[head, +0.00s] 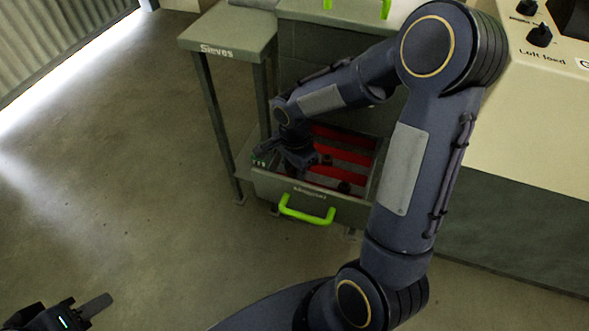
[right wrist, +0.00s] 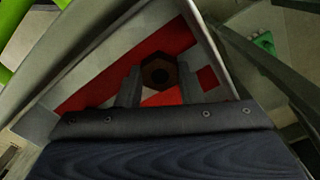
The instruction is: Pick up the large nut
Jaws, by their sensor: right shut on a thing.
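The large nut (right wrist: 158,70) is dark brown, six-sided and has a hole through it. It sits between the two fingers of my right gripper (right wrist: 158,86) in the right wrist view, and the fingers are shut on it. In the head view my right gripper (head: 304,160) is over the left part of an open drawer (head: 335,207) with a red-striped floor. The nut cannot be told apart there. My left gripper (head: 88,312) is at the bottom left of the head view, far from the drawer, partly cut off; its opening cannot be judged.
The drawer has a green handle (head: 306,214) at its front. A table marked "Sieves" (head: 226,40) stands at the left of the drawer unit. A large cream machine (head: 540,110) fills the right. The floor at left is clear.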

